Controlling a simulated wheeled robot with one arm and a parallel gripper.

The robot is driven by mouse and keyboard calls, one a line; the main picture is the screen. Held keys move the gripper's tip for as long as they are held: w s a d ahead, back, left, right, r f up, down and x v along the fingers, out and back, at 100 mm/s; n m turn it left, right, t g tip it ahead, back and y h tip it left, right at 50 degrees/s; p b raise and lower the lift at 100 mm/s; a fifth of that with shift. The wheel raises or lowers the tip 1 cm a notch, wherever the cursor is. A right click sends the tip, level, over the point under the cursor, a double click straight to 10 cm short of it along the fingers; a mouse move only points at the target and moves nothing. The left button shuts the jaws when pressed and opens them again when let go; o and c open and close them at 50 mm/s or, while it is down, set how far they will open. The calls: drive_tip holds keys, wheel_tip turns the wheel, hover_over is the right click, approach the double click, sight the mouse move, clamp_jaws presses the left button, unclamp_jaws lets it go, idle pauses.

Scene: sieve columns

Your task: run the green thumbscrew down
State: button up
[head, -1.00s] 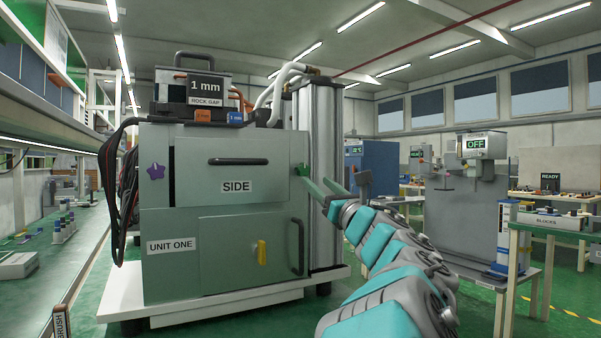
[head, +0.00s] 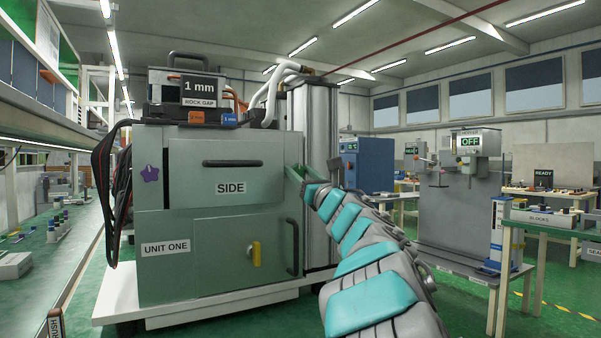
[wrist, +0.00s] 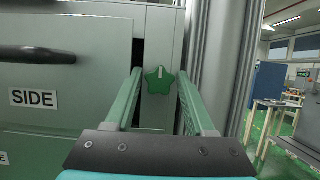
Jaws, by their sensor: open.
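The green thumbscrew (wrist: 160,79) is a star-shaped knob with a pale mark near its top. It sits on the grey upright strip of the cabinet, right of the SIDE panel (wrist: 60,50). My gripper (wrist: 160,73) is open, with one green finger on each side of the knob. A narrow gap shows between the knob and the left finger; the right finger is very close, and I cannot tell whether it touches. In the head view my gripper (head: 296,172) is at the cabinet's right edge, and the thumbscrew cannot be made out there.
A purple star knob (head: 150,174) is on the cabinet's left side. A yellow latch (head: 256,253) and a dark handle (head: 292,247) are on the lower door. A metal column (wrist: 218,60) stands close to the right of my gripper. Dark gaps flank the SIDE panel.

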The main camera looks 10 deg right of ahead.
drive_tip(key=shift+c, duration=0.2)
clamp_jaws()
drive_tip(key=shift+m, duration=0.5)
